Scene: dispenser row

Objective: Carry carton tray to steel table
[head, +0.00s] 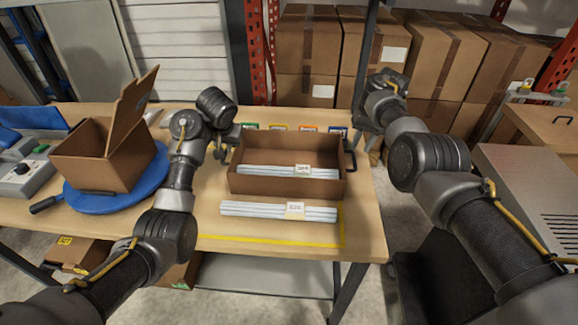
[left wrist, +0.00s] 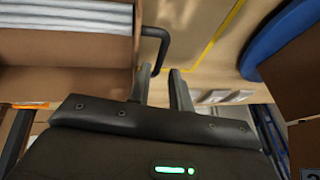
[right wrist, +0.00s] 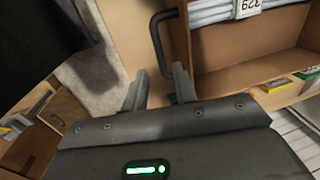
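The brown carton tray (head: 287,190) stands on the wooden table, with black handles on its left and right ends. A bundle of pale rods (head: 265,170) with a white label lies inside. My left gripper (head: 228,138) is at the left end; in the left wrist view its fingers (left wrist: 163,88) are apart, just short of the left handle (left wrist: 158,38). My right gripper (head: 364,128) is beside the right end; in the right wrist view its fingers (right wrist: 158,90) are apart, just short of the right handle (right wrist: 157,42). Both are empty. I cannot clearly identify a steel table.
A second rod bundle (head: 250,209) lies in front of the tray, inside yellow tape. An open carton (head: 92,155) sits on a blue turntable (head: 112,197) at left. A grey slotted metal surface (head: 525,175) is at right, partly behind my arm. Stacked cartons (head: 305,50) stand behind.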

